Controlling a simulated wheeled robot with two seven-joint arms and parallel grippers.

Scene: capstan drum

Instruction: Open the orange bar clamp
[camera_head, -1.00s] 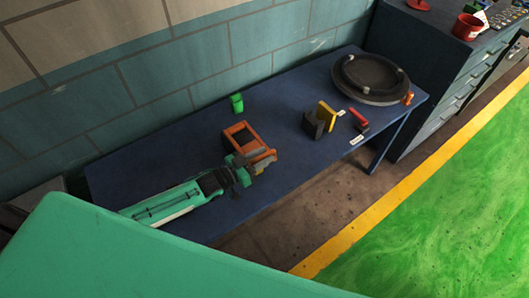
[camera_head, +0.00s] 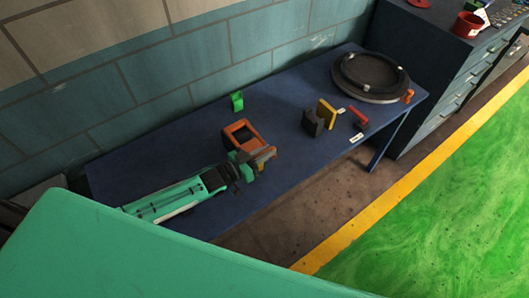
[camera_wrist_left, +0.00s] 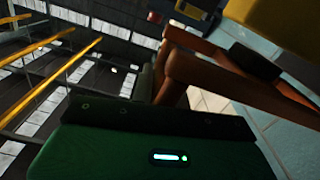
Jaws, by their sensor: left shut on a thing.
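The orange bar clamp (camera_head: 238,133) is an orange frame with a dark opening, on the blue table. Its near end (camera_head: 263,153) meets my left gripper (camera_head: 243,168), which comes in from the left and is shut on it. The exact contact is too small to see in the head view. In the left wrist view, orange-brown bars (camera_wrist_left: 190,75) of the clamp rise close past the green gripper body. The fingertips are hard to make out there. My right gripper does not show.
On the table (camera_head: 300,165) stand a small green piece (camera_head: 237,101), a black block (camera_head: 312,122), a yellow block (camera_head: 327,113) and a red piece (camera_head: 359,118). A dark round drum (camera_head: 370,75) is at the far right, beside a blue cabinet (camera_head: 425,60). The wall runs along the back.

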